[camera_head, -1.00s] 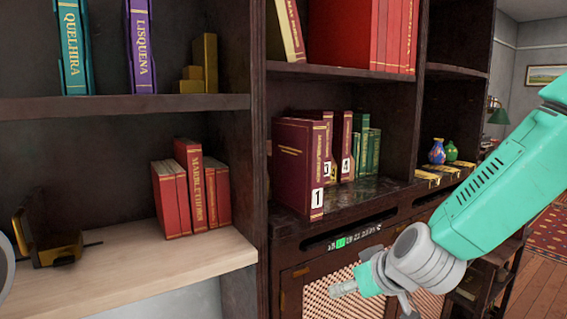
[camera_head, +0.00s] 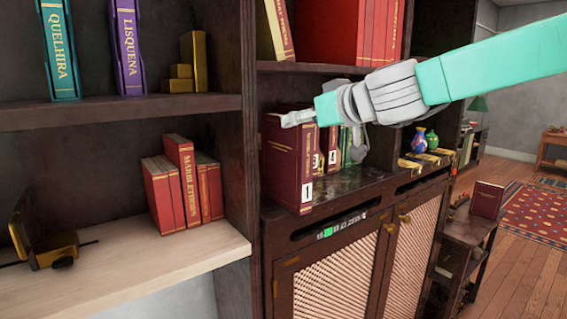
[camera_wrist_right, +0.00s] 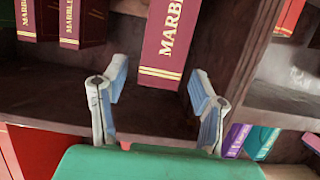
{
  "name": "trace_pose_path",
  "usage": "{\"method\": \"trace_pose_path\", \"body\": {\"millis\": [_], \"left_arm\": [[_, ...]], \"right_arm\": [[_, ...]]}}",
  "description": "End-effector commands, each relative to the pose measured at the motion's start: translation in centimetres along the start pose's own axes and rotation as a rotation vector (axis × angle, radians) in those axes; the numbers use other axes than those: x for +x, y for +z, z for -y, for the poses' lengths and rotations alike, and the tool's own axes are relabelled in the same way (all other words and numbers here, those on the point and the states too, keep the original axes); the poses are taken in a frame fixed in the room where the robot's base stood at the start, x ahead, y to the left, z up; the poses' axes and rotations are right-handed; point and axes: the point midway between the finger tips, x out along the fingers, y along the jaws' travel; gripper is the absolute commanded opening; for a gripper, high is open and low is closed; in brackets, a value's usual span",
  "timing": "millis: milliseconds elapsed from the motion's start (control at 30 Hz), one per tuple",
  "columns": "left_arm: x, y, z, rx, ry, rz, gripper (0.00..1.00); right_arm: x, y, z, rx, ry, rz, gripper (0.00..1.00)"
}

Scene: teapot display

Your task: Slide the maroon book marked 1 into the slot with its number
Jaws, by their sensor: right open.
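The maroon book marked 1 (camera_head: 290,165) stands upright at the left end of the middle shelf, its white number label low on the spine. My right gripper (camera_head: 298,118) is at its top edge in the head view; its fingers are small and partly overlap the book. In the right wrist view, my right gripper (camera_wrist_right: 160,95) is open, with a maroon spine lettered MARBLE (camera_wrist_right: 170,45) beyond and between its fingers; no number shows there. Books marked 3 (camera_head: 318,163) and 4 (camera_head: 332,160) stand beside book 1. No numbered slot is clearly readable. My left gripper is out of view.
A dark upright panel (camera_head: 248,200) stands left of book 1. The upper shelf with red books is close above my arm. Small vases (camera_head: 418,140) stand to the right.

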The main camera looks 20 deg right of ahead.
Motion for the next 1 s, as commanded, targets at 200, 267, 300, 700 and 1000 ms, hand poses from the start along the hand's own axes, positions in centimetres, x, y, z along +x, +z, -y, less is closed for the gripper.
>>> {"method": "trace_pose_path", "body": {"millis": [200,267,300,700,1000], "left_arm": [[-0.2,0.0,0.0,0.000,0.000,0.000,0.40],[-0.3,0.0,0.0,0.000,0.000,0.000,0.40],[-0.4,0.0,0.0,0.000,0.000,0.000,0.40],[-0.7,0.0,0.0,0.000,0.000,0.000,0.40],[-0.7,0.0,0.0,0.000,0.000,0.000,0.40]], "right_arm": [[1.2,0.2,-0.3,0.004,-0.001,0.000,0.54],[2.0,0.5,-0.3,0.007,-0.001,0.002,0.54],[2.5,0.5,-0.4,0.007,0.000,0.002,0.54],[5.8,0.5,0.2,0.001,0.001,-0.001,0.54],[5.8,0.6,-0.1,0.003,0.000,-0.001,0.01]]}}
